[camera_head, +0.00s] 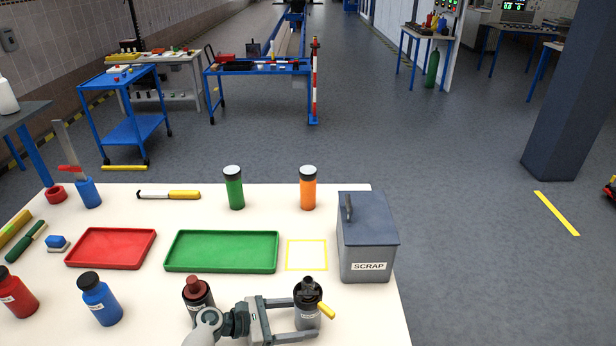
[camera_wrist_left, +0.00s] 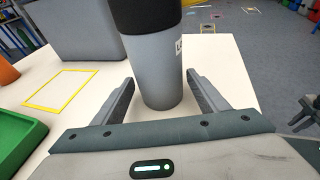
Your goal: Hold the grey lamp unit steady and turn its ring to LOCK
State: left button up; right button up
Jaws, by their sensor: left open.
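The grey lamp unit (camera_head: 308,318) stands upright at the table's near edge, with a black top and a yellow tab (camera_head: 327,311) pointing right and down. In the left wrist view, the grey body (camera_wrist_left: 158,75) shows with a black upper part and a partly cut-off white label. My left gripper (camera_head: 306,320) is open, its fingers on either side of the lower body; it also shows in the left wrist view (camera_wrist_left: 160,82). I cannot tell whether either finger touches. The LOCK mark is not readable. A dark forked part at the wrist view's right edge may be my right gripper (camera_wrist_left: 306,108).
A dark-red-capped bottle (camera_head: 198,296) stands left of the lamp unit, close behind my left arm. A grey SCRAP bin (camera_head: 368,249) stands behind right. A green tray (camera_head: 221,252) and yellow-outlined square (camera_head: 307,255) lie behind. The outlined square is empty.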

pick_arm(q)
jog(key=shift+w+d+f, duration=0.15)
jog(key=shift+d, duration=0.25)
jog(key=shift+c, duration=0.3)
jog(key=c, duration=0.7)
jog(key=shift+c, duration=0.2)
